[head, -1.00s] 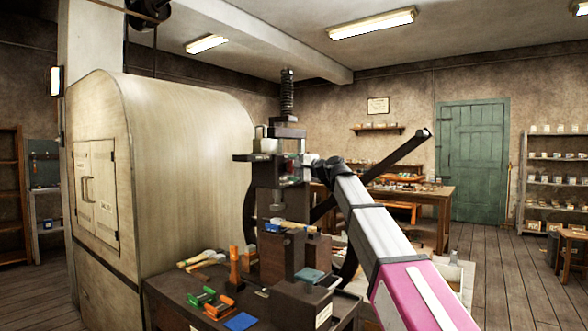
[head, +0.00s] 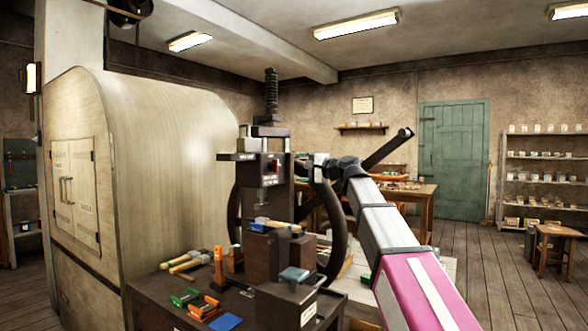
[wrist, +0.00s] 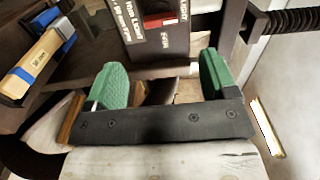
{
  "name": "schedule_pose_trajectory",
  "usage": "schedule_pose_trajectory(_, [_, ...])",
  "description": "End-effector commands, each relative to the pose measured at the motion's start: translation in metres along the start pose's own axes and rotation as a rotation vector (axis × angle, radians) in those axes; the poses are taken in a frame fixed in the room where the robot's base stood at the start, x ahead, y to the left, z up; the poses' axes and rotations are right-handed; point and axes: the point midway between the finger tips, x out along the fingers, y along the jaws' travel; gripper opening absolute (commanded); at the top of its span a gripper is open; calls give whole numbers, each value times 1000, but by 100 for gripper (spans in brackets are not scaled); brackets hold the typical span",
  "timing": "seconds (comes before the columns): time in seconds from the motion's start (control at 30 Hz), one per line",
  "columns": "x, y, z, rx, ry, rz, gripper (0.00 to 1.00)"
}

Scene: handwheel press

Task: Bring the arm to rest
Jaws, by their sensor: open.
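The press (head: 270,165) is a dark column with a threaded screw (head: 271,90) on top and a labelled box with a red part on its front. A dark curved wheel rim (head: 334,225) and a bar with a black end (head: 388,148) show beside and behind my arm. My gripper (wrist: 163,76) is open, with two green pads apart and nothing seen held between them. In the head view my gripper (head: 318,165) is just right of the press column, partly hidden by my wrist. The labelled box (wrist: 155,30) lies just beyond the pads in the wrist view.
The press bench (head: 160,300) holds a hammer (head: 185,260), green and orange pieces (head: 195,302), a blue pad (head: 226,322) and a dark box (head: 287,303). A large rounded cabinet (head: 170,150) stands left. Open floor (head: 470,265) lies right, before a green door (head: 454,160).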

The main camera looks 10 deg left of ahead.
Motion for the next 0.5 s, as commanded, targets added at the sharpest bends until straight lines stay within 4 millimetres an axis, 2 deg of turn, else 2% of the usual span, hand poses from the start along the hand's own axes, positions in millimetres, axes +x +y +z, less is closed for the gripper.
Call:
schedule_pose_trajectory(0.37, [-3,0,0,0,0,0,79])
schedule_pose_trajectory(0.47, [-5,10,-2,-4,5,15,79])
schedule_pose_trajectory(0.5, [-6,20,-4,-9,11,31,79])
